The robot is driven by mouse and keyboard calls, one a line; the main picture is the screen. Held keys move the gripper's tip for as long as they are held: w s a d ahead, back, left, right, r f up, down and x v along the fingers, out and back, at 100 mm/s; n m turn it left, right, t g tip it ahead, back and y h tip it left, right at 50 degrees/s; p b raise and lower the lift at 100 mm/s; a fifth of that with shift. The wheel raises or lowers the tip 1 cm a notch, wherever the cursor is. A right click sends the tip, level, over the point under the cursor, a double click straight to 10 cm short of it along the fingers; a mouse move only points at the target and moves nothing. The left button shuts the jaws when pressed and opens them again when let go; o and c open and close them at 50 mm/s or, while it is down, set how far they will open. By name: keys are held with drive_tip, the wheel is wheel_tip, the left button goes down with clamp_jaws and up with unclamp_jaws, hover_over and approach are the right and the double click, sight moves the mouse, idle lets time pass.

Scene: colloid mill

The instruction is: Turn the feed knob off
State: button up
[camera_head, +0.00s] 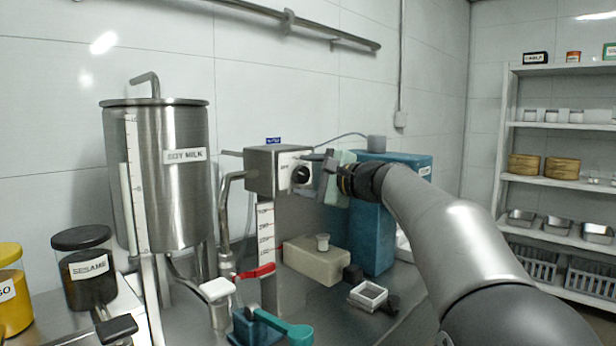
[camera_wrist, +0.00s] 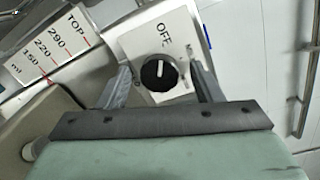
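The feed knob (camera_head: 301,174) is round and black, on the white front plate of a steel box. In the wrist view the knob (camera_wrist: 159,76) shows a short white mark near its upper middle, roughly toward the word OFF (camera_wrist: 164,36) printed above it. My gripper (camera_head: 318,172) is in front of the plate. In the wrist view my gripper (camera_wrist: 160,78) is open, one finger on each side of the knob, with visible gaps between fingers and knob. How far the fingertips are from the plate is hard to tell.
A steel soy milk tank (camera_head: 180,200) stands left of the box. Below are a graduated scale (camera_head: 266,240), a red-handled valve (camera_head: 254,272) and a beige block (camera_head: 316,262). A blue unit (camera_head: 371,235) stands behind my arm. Shelves (camera_head: 560,125) are at far right.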

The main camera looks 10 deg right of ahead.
drive_tip(key=f+b+v, duration=0.1)
drive_tip(key=v, duration=1.6)
drive_tip(key=shift+s+r, duration=0.2)
drive_tip(key=shift+r, duration=0.3)
drive_tip(key=s+a+f+n+g+h+p, duration=0.2)
drive_tip(key=s+a+f+n+g+p, duration=0.15)
drive_tip(key=a+f, duration=0.35)
drive_tip(key=s+a+f+n+g+h+p, duration=0.1)
drive_tip(key=s+a+f+n+g+p, duration=0.1)
drive_tip(key=s+a+f+g+p, duration=0.5)
drive_tip(key=s+d+f+n+g+h+p, duration=0.2)
drive_tip(key=s+f+n+h, duration=0.4)
drive_tip(key=s+f+n, duration=0.4)
drive_tip(key=s+f+g+p, duration=0.1)
drive_tip(key=s+f+p, duration=0.1)
drive_tip(key=s, duration=0.3)
drive_tip(key=shift+d+f+h+p, duration=0.3)
drive_tip(key=shift+f+h, duration=0.1)
drive_tip(key=shift+f, duration=0.45)
